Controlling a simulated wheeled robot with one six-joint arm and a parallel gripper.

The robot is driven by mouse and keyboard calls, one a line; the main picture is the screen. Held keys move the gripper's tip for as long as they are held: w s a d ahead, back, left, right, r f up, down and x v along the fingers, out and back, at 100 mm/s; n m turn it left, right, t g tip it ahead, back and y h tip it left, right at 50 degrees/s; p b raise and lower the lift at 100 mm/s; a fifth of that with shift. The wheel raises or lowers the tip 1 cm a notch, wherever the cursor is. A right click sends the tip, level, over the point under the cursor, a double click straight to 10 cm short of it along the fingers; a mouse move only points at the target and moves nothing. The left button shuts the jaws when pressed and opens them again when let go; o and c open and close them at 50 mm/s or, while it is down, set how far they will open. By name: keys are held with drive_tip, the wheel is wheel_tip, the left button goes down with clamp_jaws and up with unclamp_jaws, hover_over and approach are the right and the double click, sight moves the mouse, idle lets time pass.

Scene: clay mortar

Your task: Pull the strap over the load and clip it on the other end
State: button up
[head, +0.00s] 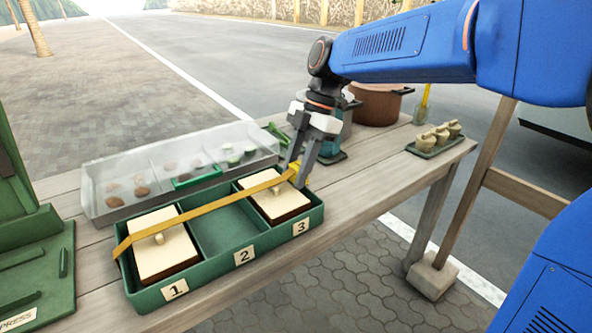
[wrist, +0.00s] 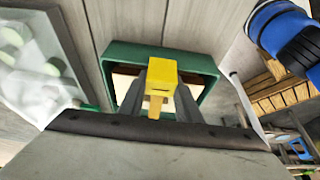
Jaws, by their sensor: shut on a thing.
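A yellow strap (head: 215,207) runs over a green tray (head: 203,270) with compartments numbered 1, 2 and 3. It starts at the tray's left end and slants across to my gripper (head: 300,176). My gripper is shut on the yellow clip (wrist: 162,78) at the strap's end, above the right end of the tray. A box with a cream lid (head: 161,246) sits in compartment 1, and another cream-lidded box (head: 275,201) sits in compartment 3. Compartment 2 is empty. I cannot tell whether the clip touches the tray's right end.
A clear-lidded case (head: 178,180) with small round pieces stands behind the tray. A brown pot (head: 379,104) and a teal pot (head: 335,135) stand at the back. A small tray of pieces (head: 440,143) is at right. A green press (head: 35,262) stands at left. The wooden table (head: 372,182) is clear right of the numbered tray.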

drive_tip(key=shift+s+f, duration=0.1)
drive_tip(key=shift+f, duration=0.3)
drive_tip(key=shift+d+f, duration=0.1)
drive_tip(key=shift+f, duration=0.25)
drive_tip(key=o, duration=0.9)
drive_tip(key=shift+c, duration=1.1)
drive_tip(key=shift+r, duration=0.3)
drive_tip(key=shift+o, duration=1.3)
drive_tip(key=shift+r, duration=2.85)
